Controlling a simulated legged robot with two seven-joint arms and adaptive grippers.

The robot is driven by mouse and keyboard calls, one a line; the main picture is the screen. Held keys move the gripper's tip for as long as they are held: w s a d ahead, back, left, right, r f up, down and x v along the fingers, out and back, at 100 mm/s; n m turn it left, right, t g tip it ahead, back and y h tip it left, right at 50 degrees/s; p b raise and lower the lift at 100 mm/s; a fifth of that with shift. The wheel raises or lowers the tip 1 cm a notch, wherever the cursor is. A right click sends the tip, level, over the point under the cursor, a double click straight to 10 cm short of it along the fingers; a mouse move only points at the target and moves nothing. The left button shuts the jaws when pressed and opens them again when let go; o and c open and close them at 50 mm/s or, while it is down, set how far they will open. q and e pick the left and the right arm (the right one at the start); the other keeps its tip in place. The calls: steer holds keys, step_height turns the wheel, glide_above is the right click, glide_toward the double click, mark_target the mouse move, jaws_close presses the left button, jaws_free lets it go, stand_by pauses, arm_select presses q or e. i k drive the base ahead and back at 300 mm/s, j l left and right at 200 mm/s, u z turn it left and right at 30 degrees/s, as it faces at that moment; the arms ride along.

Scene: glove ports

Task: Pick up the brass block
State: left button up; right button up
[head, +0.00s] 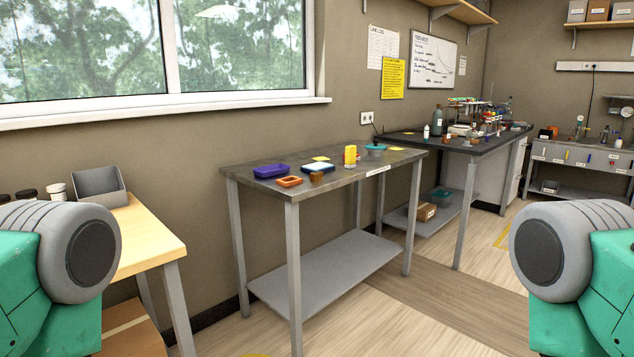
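A small brownish-gold block, which looks like the brass block (316,177), sits near the front edge of the grey metal table (262,160) in the middle of the head view. It is small and far off, so its details are unclear. An orange tray (289,182) is just left of it, and a blue-and-white tray (318,168) is just behind it. A taller yellow block (350,155) stands further right. Only upper parts of my two arms show, at the left and right edges. Neither gripper is in view.
A purple tray (271,171) and a teal bowl (376,149) are also on the table. A wooden bench (150,240) stands at the left. A dark bench (400,138) with lab items is behind at the right. Bare floor (400,320) lies in front and to the right.

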mark_target(316, 176)
steer(key=i+l+u, duration=0.1)
steer(key=i+l, duration=0.35)
steer(key=i, duration=0.25)
steer(key=i+l+u, duration=0.1)
steer(key=i+l, duration=0.35)
steer(key=i, duration=0.2)
